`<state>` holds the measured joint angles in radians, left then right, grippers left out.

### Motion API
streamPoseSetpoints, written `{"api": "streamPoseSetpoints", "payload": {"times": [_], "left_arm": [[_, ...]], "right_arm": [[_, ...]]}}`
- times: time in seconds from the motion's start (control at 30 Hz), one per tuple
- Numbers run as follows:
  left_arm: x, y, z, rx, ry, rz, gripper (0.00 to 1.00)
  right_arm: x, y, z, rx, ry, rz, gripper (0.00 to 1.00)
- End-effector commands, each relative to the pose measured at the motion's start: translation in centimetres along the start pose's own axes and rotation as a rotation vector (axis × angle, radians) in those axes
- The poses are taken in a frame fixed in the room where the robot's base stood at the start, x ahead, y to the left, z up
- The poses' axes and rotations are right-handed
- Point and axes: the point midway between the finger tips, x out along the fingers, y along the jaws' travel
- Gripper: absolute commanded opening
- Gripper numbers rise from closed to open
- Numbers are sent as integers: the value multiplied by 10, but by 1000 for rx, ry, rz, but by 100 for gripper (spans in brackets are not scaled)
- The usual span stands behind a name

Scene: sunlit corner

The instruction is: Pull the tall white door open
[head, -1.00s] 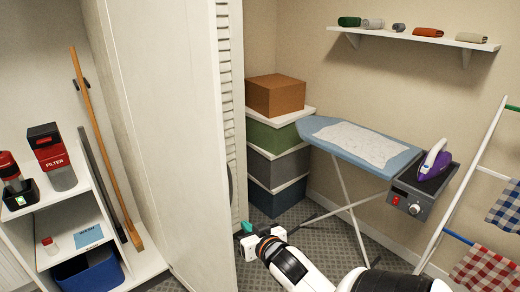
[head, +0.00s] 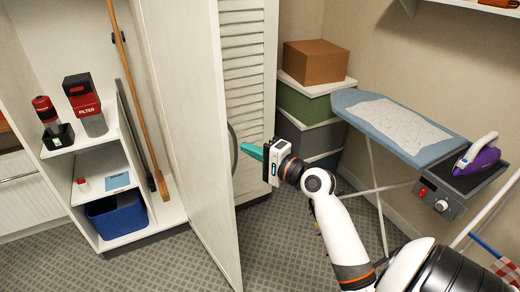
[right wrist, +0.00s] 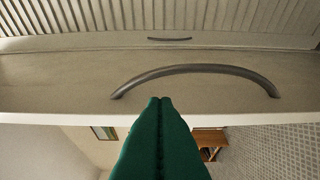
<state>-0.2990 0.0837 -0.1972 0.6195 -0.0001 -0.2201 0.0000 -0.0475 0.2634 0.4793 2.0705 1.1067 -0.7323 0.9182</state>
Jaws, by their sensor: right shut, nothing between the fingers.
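The tall white door (head: 190,110) stands swung out from the cupboard, seen at a steep angle in the head view, with the cupboard interior showing to its left. Its dark arched handle (head: 233,150) is on the face toward the right. The handle also shows whole in the right wrist view (right wrist: 196,70). My right gripper (head: 250,151) is just right of the handle. Its green fingers (right wrist: 160,105) are shut and empty, pointing at the door. I cannot tell whether they touch it. My left gripper is out of view.
A louvred white panel (head: 247,65) is behind the door. Right of it stand stacked boxes (head: 315,65) and an ironing board (head: 400,125). The cupboard holds a broom (head: 140,90), shelves and a blue bin (head: 118,215). Patterned floor is free in front of the door.

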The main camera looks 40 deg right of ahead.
Motion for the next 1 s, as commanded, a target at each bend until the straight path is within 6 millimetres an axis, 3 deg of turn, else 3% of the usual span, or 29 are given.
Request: {"api": "streamPoseSetpoints", "payload": {"times": [0.1,0.3,0.77,0.87,1.0], "left_arm": [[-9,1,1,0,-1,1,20],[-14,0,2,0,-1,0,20],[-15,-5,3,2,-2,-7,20],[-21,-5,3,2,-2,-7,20],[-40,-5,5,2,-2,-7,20]], "right_arm": [[23,3,0,0,0,1,0],[48,1,0,-2,-1,0,0],[56,0,0,-4,-1,-1,0],[58,1,-8,-3,0,-3,0],[66,4,-39,3,4,-5,0]]}}
